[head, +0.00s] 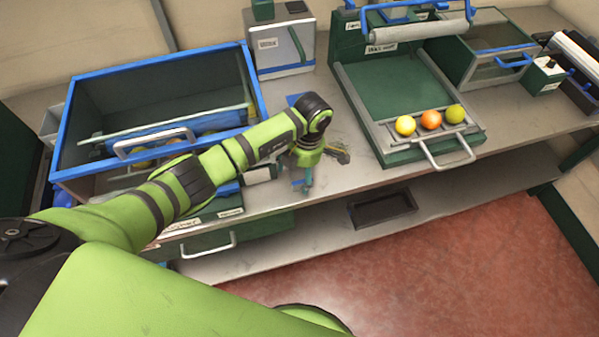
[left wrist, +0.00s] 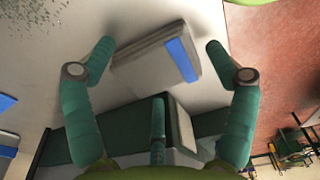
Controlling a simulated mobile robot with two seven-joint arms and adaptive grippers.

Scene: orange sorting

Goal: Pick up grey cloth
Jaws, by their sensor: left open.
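The grey cloth (left wrist: 150,62) looks like a folded grey pad with a blue stripe along one side. It lies on the pale bench top, in the left wrist view between the spread fingertips of my left gripper (left wrist: 159,47). The fingers show apart from it, with nothing held. In the head view my left gripper (head: 304,178) points down near the bench's front edge and is open. A pale grey piece beside it, probably the cloth (head: 258,174), is partly hidden by my left arm. My right gripper is not in view.
A blue-rimmed bin (head: 88,172) stands left of my arm. A green tray (head: 390,98) with two yellow fruits and an orange one (head: 431,119) stands to the right. A grey box (head: 279,42) is behind. A black tray (head: 383,208) lies on the lower shelf.

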